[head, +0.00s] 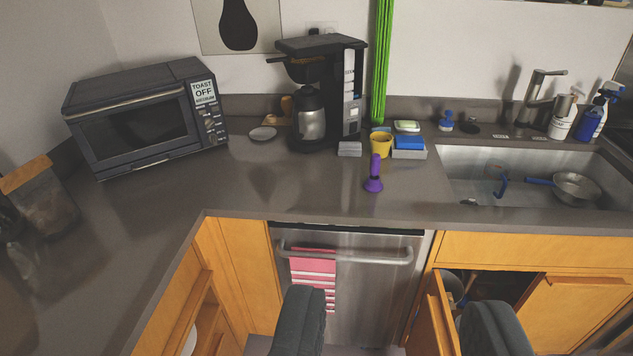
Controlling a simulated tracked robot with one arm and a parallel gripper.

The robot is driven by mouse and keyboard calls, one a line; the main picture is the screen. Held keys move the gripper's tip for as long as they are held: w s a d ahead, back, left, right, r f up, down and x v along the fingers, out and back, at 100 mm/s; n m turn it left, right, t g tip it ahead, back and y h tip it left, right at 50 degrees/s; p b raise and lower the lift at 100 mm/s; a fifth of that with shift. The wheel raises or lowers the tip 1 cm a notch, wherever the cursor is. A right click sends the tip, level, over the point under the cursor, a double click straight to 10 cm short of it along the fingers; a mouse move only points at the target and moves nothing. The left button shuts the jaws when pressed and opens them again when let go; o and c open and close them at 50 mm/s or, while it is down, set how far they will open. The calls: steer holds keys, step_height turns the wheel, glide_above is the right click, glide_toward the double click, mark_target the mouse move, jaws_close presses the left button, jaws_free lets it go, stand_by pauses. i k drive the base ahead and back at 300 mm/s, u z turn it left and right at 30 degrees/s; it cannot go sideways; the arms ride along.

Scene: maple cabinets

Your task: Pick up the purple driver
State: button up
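The purple driver (374,176) stands upright on the grey countertop (290,190), in front of a yellow cup (381,144) and left of the sink. My gripper (400,310) shows at the bottom of the head view as two dark fingers spread wide apart. It is open, with nothing between the fingers. The driver lies beyond and above the fingers in the picture, well apart from them. Nothing hides the driver.
A coffee maker (322,95) and a toaster oven (147,113) stand on the counter to the left. The sink (470,188) holds a pan (576,188). Below, a cabinet door (436,318) stands open beside the dishwasher (365,285). The counter left of the driver is clear.

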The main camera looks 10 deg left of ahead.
mark_target(375, 166)
steer(key=u, duration=0.45)
steer(key=k, duration=0.65)
steer(key=u, duration=0.5)
steer(key=i, duration=1.05)
steer(key=z, duration=0.55)
steer(key=i, duration=1.2)
steer(key=z, duration=0.8)
steer(key=i, duration=0.55)
steer(key=z, duration=0.15)
